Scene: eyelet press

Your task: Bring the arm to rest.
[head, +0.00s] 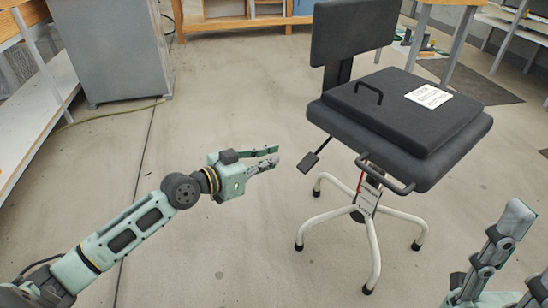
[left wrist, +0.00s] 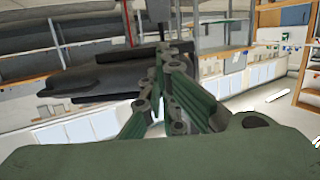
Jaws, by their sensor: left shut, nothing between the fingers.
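My left arm reaches in from the lower left of the head view, over open floor. Its left gripper (head: 273,157) is shut and empty, pointing right toward the chair. Its fingers lie together, and it looks apart from the chair. In the left wrist view the closed green fingers (left wrist: 160,75) fill the middle, with nothing seen between them. Part of my right gripper (head: 515,215) shows at the lower right edge of the head view. The rest is cut off, so its opening cannot be judged.
A black swivel chair (head: 460,155) on white legs stands right of my left gripper, with a black handled slab (head: 390,110) on its seat. A grey cabinet (head: 110,50) and a shelf (head: 30,115) stand at left. The floor between is clear.

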